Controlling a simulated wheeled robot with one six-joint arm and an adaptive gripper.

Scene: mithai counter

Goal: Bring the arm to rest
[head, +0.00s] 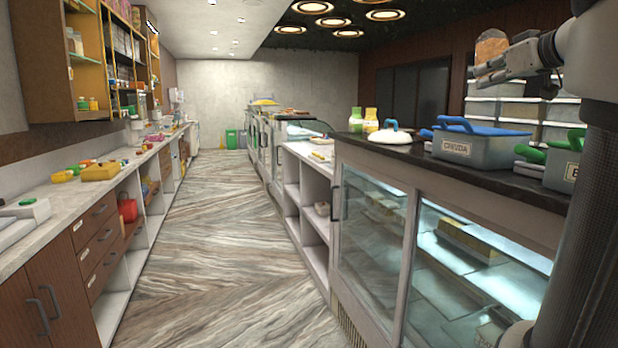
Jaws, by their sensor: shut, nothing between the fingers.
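My gripper (476,76) is at the upper right of the head view, raised above the dark counter top (490,186). It points to the left, and its fingers look closed and empty. My arm runs along the right edge of the view. A jar with orange-brown contents (491,47) shows just behind or above the fingers; the picture does not settle how far behind it is.
A grey tub labelled CHIVDA (480,153) with a blue scoop, a second tub (560,172), a white round lidded thing (390,137) and two bottles (371,120) stand on the counter. Below is a glass-door case (370,230). The aisle floor (215,220) is clear.

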